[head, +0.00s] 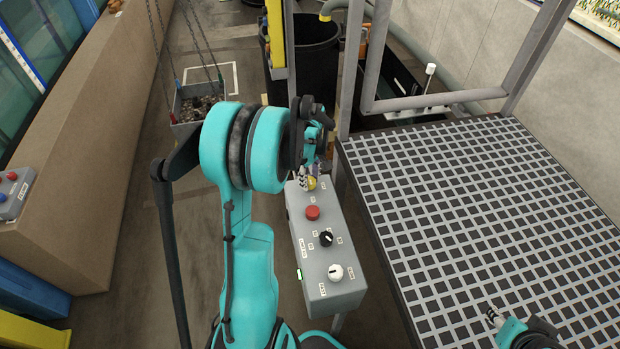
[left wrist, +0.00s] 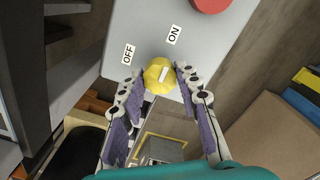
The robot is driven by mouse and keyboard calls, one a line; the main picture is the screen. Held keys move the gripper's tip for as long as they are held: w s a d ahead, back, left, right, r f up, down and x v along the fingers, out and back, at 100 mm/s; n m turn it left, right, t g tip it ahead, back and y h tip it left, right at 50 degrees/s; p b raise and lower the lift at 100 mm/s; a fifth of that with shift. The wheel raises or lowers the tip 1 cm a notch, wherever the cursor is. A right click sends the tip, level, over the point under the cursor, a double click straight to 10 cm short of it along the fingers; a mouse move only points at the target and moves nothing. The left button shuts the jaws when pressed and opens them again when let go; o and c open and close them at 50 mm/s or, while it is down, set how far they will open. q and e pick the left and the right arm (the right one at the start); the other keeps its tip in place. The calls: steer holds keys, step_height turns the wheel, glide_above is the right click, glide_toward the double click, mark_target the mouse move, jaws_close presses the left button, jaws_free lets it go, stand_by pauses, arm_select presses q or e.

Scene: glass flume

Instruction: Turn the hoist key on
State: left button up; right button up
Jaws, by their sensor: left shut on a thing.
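The hoist key is a yellow round knob (left wrist: 158,75) with a white bar on its face, on a grey control box (head: 322,250). The knob also shows in the head view (head: 312,183) at the box's far end. OFF and ON labels lie above it in the left wrist view; the white bar slants up and right, toward ON. My left gripper (left wrist: 158,82) has its purple-padded fingers on both sides of the knob, shut on it. My right gripper (head: 492,317) is at the lower right over the grating; its fingers are too small to judge.
The box also carries a red button (head: 312,213), a black knob (head: 326,239) and a white knob (head: 335,272). A grated platform (head: 345,150) stands to the right. A gravel-filled bin (head: 177,110) hangs on chains at the back left, near a black barrel (head: 310,60).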

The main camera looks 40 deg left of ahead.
mark_target(310, 180)
arm_select(q)
steer(key=shift+o, duration=0.2)
steer(key=o, duration=1.1)
step_height(310, 180, up, 12)
stand_by(0.3)
